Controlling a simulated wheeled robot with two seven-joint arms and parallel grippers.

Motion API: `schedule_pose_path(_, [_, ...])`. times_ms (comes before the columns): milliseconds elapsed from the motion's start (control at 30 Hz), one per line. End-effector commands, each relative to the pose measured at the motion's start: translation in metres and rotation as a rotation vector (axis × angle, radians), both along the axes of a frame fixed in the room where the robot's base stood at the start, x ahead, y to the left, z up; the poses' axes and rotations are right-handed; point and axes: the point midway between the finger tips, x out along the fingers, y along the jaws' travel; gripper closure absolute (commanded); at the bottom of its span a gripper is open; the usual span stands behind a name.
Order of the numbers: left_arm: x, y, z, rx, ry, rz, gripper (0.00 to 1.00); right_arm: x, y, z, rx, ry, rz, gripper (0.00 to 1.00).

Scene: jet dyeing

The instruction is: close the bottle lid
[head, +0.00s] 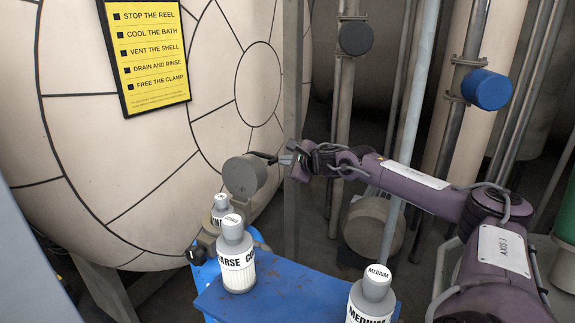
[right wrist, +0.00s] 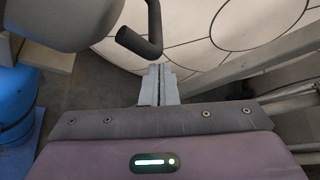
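A thick grey round lid (head: 243,176) stands tipped up on edge above a blue vessel (head: 208,272) with a tan rim, partly hidden behind the white bottles. The lid also shows in the right wrist view (right wrist: 65,22). A black bent handle (head: 264,157) sticks out from the lid towards my right gripper (head: 285,160). In the right wrist view the handle (right wrist: 146,38) is just beyond the fingertips and apart from them. The right fingers (right wrist: 158,72) are together with nothing between them. My left gripper is not in view.
The large cream shell (head: 80,150) rises behind the lid. Vertical pipes (head: 345,110) stand at the back.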

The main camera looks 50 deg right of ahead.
Motion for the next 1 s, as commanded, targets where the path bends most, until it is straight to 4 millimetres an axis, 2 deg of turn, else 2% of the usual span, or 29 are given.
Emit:
schedule_pose_path(367, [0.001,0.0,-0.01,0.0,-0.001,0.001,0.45,-0.004,0.018,0.024,-0.002,-0.009,0.007,1.0])
schedule_pose_path(533, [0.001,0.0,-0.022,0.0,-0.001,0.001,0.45,-0.01,0.036,0.038,-0.133,-0.043,0.007,1.0])
schedule_pose_path(800, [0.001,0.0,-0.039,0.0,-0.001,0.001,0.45,-0.019,0.07,0.061,-0.134,-0.045,0.008,1.0])
schedule_pose_path(1000, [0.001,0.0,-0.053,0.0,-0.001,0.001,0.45,-0.028,0.098,0.069,-0.161,-0.051,0.007,1.0])
